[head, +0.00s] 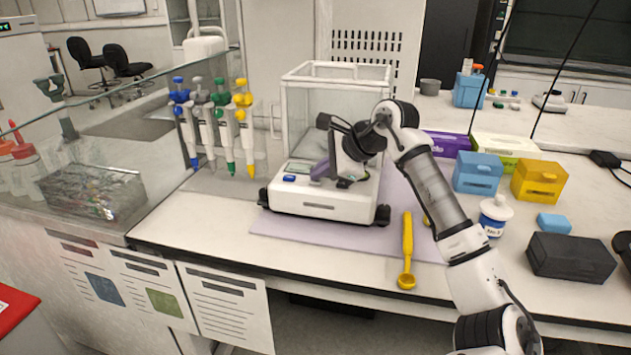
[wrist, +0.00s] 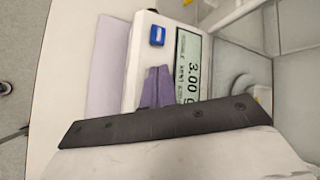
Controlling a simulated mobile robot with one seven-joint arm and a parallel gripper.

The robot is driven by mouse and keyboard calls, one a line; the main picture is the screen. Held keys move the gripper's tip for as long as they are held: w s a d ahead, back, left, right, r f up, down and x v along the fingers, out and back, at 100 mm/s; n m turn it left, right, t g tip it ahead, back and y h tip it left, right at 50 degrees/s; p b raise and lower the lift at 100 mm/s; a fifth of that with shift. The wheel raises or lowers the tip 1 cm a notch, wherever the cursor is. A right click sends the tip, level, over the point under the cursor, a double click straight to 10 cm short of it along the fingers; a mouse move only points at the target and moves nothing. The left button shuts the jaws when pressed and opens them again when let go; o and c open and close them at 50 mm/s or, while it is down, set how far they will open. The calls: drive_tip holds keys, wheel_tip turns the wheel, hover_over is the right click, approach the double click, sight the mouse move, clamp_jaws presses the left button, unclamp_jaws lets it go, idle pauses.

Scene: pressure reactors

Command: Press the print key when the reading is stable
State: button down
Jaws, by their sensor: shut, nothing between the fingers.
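The analytical balance (head: 325,205) stands on the bench with a clear glass draft shield above its white base. Its blue key (head: 289,178) sits at the front left of the panel and also shows in the wrist view (wrist: 157,35); its label is not readable. The display (wrist: 192,70) reads 3.00, with small text beside it that looks like "STABLE". My gripper (head: 318,171) is shut and empty, its purple fingertips (wrist: 156,86) over the panel by the display, apart from the blue key. Contact with the panel cannot be told.
Several pipettes hang on a rack (head: 215,125) left of the balance. A yellow spoon (head: 407,250) lies on the lilac mat (head: 290,232) at the front. Blue (head: 477,173) and yellow (head: 539,180) boxes and a black case (head: 570,257) stand to the right.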

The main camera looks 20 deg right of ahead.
sight(320, 182)
idle(0.3)
drive_tip(key=shift+r+p, duration=0.4)
drive_tip(key=shift+r, duration=0.4)
drive_tip(key=shift+r+p, duration=1.5)
drive_tip(key=shift+r, duration=1.05)
